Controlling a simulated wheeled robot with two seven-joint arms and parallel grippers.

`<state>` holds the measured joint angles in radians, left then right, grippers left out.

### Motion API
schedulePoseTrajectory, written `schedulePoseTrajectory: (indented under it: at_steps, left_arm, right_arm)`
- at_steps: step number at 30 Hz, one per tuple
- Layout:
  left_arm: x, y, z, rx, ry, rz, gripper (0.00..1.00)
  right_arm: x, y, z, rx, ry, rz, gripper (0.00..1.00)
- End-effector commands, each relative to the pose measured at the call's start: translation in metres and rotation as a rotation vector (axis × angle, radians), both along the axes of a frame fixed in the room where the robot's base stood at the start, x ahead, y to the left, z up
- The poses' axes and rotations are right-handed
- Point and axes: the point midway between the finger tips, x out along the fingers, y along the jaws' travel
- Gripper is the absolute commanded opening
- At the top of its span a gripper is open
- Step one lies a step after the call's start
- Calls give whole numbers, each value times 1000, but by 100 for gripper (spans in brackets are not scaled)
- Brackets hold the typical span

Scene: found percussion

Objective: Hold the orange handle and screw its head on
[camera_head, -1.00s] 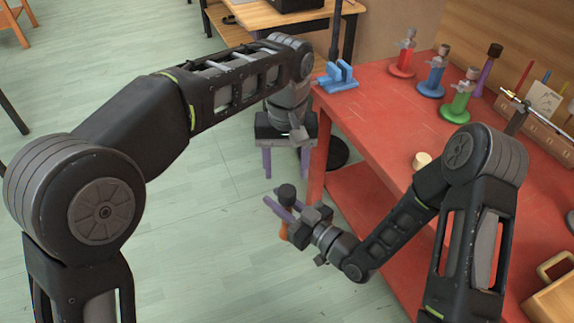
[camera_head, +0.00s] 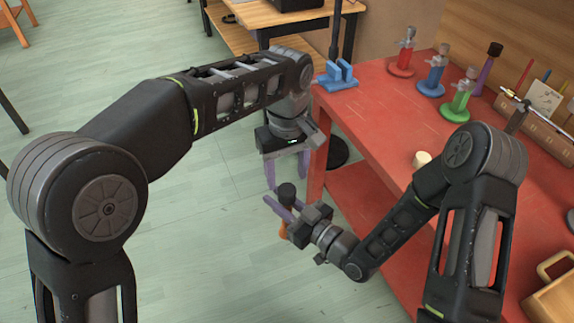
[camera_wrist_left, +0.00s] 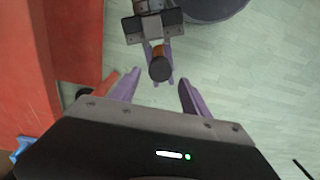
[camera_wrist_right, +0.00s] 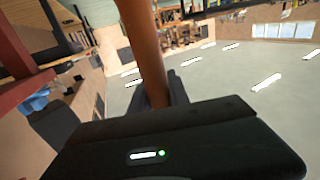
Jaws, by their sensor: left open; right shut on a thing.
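My right gripper (camera_head: 272,201) is shut on the orange handle (camera_head: 284,229) and holds it roughly upright beside the table, clear of the floor. The handle also shows in the right wrist view (camera_wrist_right: 145,50). A dark round head (camera_head: 287,191) is at the handle's top end; I cannot tell how tightly it sits. My left gripper (camera_head: 287,178) is open and empty just above the head, fingers pointing down. In the left wrist view the head (camera_wrist_left: 160,69) appears between and slightly beyond the open fingers, not touching them.
The red table (camera_head: 385,115) stands close to the right of both grippers. Open floor lies left.

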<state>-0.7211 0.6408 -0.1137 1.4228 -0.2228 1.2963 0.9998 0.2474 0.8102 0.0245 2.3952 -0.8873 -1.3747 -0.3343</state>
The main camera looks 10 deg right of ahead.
Motion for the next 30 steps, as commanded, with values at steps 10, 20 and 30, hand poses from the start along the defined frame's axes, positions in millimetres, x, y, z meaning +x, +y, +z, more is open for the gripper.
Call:
schedulePoseTrajectory:
  at_steps: [10, 20, 30]
  left_arm:
    - [0, 0, -48, 2, 2, 0, 55]
    - [0, 0, -59, 0, 0, 0, 55]
    - [0, 0, -58, 0, 0, -1, 35]
  right_arm:
    - [0, 0, 0, 1, -1, 0, 0]
    - [0, 0, 0, 1, -1, 0, 0]
    - [0, 0, 0, 1, -1, 0, 0]
